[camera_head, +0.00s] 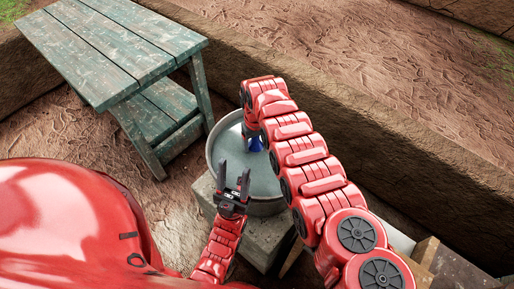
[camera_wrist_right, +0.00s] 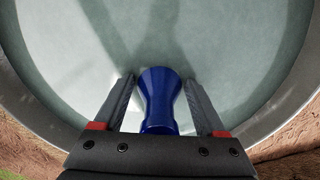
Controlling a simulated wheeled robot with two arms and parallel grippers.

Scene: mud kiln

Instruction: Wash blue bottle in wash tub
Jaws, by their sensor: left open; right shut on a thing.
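The wash tub (camera_head: 275,187) is a round grey metal tub standing on a stone block. The blue bottle (camera_head: 256,145) shows as a small blue patch inside the tub's outline, below my right arm's end. In the right wrist view the blue bottle (camera_wrist_right: 158,100) has a flared end and narrow waist and sits between the fingers of my right gripper (camera_wrist_right: 160,82), which is shut on it. The tub's pale interior (camera_wrist_right: 215,35) fills the background there. My left gripper (camera_head: 233,172) is open and empty, above the tub's near-left rim. My right arm hides part of the tub.
A worn green wooden table (camera_head: 115,45) with a lower shelf stands at the upper left. The stone block (camera_head: 262,238) holds up the tub. A low mud wall (camera_head: 350,130) runs behind it. Wooden boards (camera_head: 445,265) lie at the lower right.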

